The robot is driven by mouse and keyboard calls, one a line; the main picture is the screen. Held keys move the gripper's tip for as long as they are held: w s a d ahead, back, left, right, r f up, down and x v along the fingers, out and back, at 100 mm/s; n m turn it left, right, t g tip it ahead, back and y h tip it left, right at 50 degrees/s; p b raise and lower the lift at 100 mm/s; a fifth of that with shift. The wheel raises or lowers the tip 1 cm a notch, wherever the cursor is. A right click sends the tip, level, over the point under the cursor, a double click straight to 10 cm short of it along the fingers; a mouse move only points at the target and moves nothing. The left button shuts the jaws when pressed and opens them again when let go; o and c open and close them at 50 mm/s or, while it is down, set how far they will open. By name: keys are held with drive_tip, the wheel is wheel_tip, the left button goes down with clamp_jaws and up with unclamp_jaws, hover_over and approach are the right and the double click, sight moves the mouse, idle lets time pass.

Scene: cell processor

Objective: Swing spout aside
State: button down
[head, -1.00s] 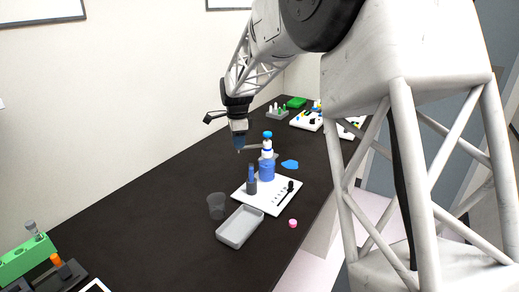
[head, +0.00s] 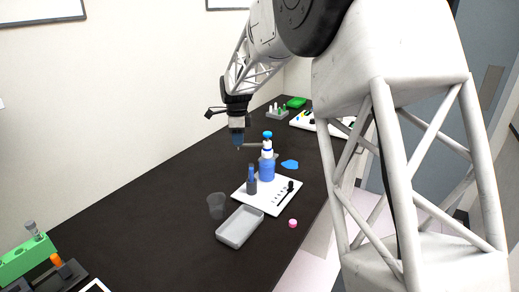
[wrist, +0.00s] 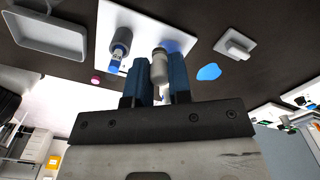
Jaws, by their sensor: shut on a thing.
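The dispenser bottle (head: 266,171), blue below with a white neck and a blue cap, stands upright on a white board (head: 271,204). Its thin grey spout (head: 252,145) points left in the head view, toward my gripper (head: 238,145). In the wrist view my gripper's blue fingers (wrist: 158,80) are on both sides of a pale grey rounded piece (wrist: 158,66), which looks like part of the spout. My gripper is shut on it. The fingers hide part of the bottle in the wrist view.
A grey holder with a blue item (head: 251,181) stands on the board beside the bottle. A clear cup (head: 216,205), grey tray (head: 240,227), pink cap (head: 293,223) and blue patch (head: 290,164) lie around it.

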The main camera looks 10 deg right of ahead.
drive_tip(key=shift+w+d+m, duration=0.2)
drive_tip(key=shift+w+m, duration=0.35)
drive_tip(key=shift+m, duration=0.1)
drive_tip(key=shift+w+d+m, duration=0.2)
drive_tip(key=shift+w+m, duration=0.35)
drive_tip(key=shift+m, duration=0.1)
drive_tip(key=c, duration=1)
unclamp_jaws()
drive_tip(key=shift+c, duration=0.2)
drive_tip(key=shift+r, duration=0.1)
drive_tip(key=shift+r, duration=2.9)
